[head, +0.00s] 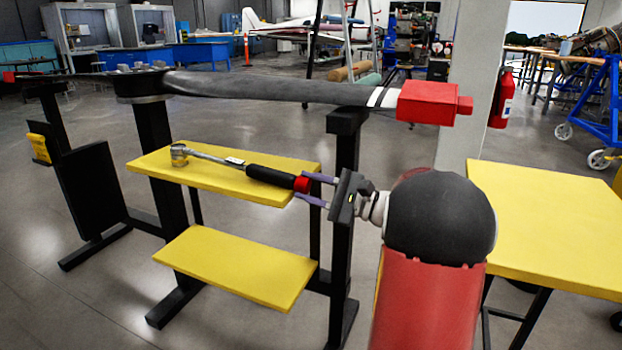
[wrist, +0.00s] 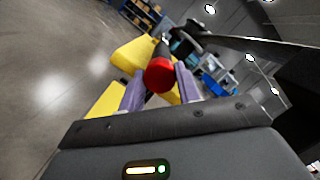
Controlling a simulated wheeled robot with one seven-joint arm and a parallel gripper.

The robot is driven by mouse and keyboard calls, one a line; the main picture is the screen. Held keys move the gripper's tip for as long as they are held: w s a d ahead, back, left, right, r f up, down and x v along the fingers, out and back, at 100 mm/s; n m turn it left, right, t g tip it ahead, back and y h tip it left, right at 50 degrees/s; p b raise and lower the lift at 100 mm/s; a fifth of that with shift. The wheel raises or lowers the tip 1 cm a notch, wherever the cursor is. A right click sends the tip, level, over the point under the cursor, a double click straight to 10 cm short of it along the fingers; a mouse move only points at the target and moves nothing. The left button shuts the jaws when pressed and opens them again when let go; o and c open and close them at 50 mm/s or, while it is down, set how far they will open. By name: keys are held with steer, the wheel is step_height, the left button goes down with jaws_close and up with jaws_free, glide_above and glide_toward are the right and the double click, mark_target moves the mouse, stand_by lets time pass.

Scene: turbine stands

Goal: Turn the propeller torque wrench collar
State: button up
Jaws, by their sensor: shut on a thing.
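The torque wrench (head: 226,160) lies on the upper yellow shelf (head: 150,165) of the propeller stand. Its ratchet head is at the far left end and its black grip points right toward me. The red collar (head: 302,184) is at the near end of the grip. My gripper (head: 314,190) reaches in from the right, with its purple fingers on either side of the collar. In the wrist view the red collar (wrist: 160,74) sits between the two fingers (wrist: 160,88), which are shut on it. The exact finger contact is small in the head view.
A dark propeller (head: 270,88) with a red block (head: 428,103) on its tip spans above the shelf. A black post (head: 345,220) stands close to my gripper. A lower yellow shelf (head: 235,265) lies below. A yellow table (head: 550,215) is at the right.

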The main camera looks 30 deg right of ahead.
steer(key=shift+m+p, duration=0.4)
steer(key=shift+m, duration=0.3)
steer(key=o, duration=1)
steer(key=shift+s, duration=0.1)
steer(key=v, duration=0.7)
steer(key=shift+s+d+f+b, duration=0.15)
steer(key=shift+s+d+b, duration=0.1)
steer(key=shift+b, duration=0.05)
steer(key=shift+a, duration=0.1)
